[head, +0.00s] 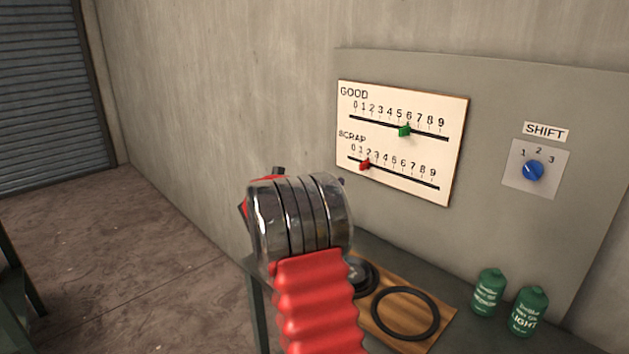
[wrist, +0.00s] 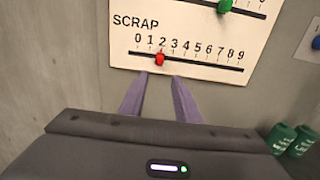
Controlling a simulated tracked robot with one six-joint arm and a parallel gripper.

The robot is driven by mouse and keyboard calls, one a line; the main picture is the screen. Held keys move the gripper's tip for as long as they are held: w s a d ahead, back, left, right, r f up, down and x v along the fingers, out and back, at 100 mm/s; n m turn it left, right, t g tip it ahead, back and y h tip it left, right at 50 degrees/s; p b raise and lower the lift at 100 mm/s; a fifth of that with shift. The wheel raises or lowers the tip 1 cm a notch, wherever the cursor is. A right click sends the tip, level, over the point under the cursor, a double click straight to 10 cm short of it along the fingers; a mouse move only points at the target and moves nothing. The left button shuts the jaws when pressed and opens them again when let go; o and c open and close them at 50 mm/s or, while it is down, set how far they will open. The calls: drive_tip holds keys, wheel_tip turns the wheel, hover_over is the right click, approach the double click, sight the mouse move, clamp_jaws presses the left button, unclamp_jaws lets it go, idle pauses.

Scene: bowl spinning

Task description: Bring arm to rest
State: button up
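My gripper (wrist: 159,76) shows in the wrist view as two purple fingers standing apart with nothing between them. Its fingertips appear just below the SCRAP scale on the white score board (wrist: 120,45). In the head view my red and metal arm fills the lower middle and hides the fingers. The board also shows on the wall panel in the head view (head: 450,150). Its red slider (head: 364,165) is near 2 on the SCRAP row, also in the wrist view (wrist: 160,59). The green slider (head: 405,130) is near 6 on the GOOD row. I cannot tell any finger contact with the board.
A blue SHIFT knob (head: 533,170) is on the panel at right. Below stand two green bottles (head: 489,292) (head: 529,311) and a wooden board (head: 443,308) with a black ring (head: 405,314). A dark round object (head: 363,277) is partly hidden by my arm. Open floor lies left.

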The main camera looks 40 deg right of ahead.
idle(0.4)
drive_tip(key=s+a+f+m+g+y, duration=0.25)
drive_tip(key=s+f+m, duration=0.2)
drive_tip(key=f, duration=0.45)
drive_tip(key=s+a+f+m+y, duration=0.4)
drive_tip(key=s+a+m+y, duration=0.25)
drive_tip(key=a, duration=0.35)
drive_tip(key=s+a+r+m+t+y, duration=0.2)
drive_tip(key=s+a, duration=0.3)
drive_tip(key=a, duration=0.7)
drive_tip(key=s+a+r+m+t+y, duration=0.2)
drive_tip(key=s+a+t+y, duration=0.1)
drive_tip(key=a, duration=1)
drive_tip(key=s+a+r+m+t+y, duration=0.3)
drive_tip(key=s+a, duration=0.4)
drive_tip(key=a, duration=0.5)
drive_tip(key=shift+a+y, duration=0.4)
drive_tip(key=shift+y, duration=0.1)
drive_tip(key=shift+d, duration=0.1)
